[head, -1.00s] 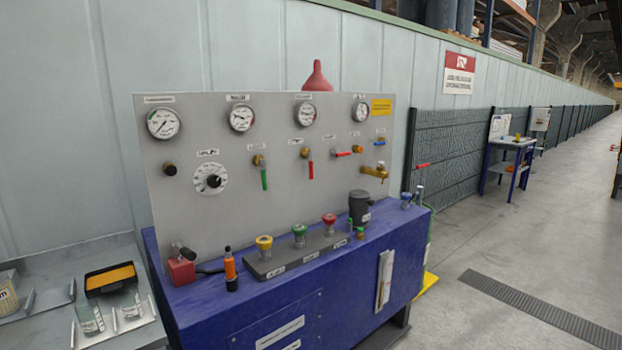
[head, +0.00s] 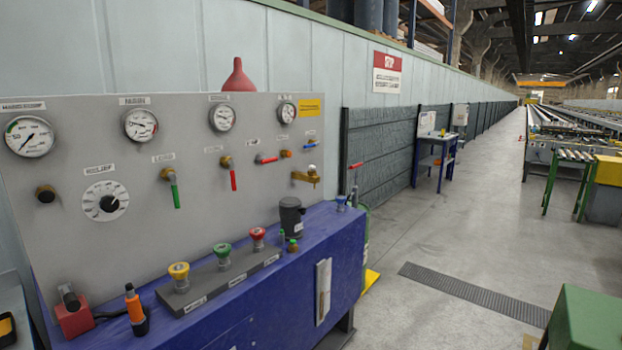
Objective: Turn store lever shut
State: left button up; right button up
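A grey upright panel (head: 120,240) carries several small valve levers, each under a label too small to read, so I cannot tell which is the store lever. A green-handled lever (head: 175,192) and a red-handled lever (head: 232,177) hang straight down. A second red-handled lever (head: 267,160) lies about level, beside a small orange fitting (head: 286,154). A blue-handled lever (head: 310,146) at the right also lies about level. Neither of my grippers is in view.
A blue bench (head: 338,245) projects below the panel, with yellow, green and red knobs on a grey block (head: 205,289). A brass tap (head: 305,178) and a dark cup (head: 291,216) are at the right. Open floor lies right of the bench; a green box (head: 590,318) is at lower right.

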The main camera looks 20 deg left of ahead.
aim_at(231, 162)
jog(key=z, duration=0.4)
jog(key=i, duration=1.45)
jog(key=u, duration=0.75)
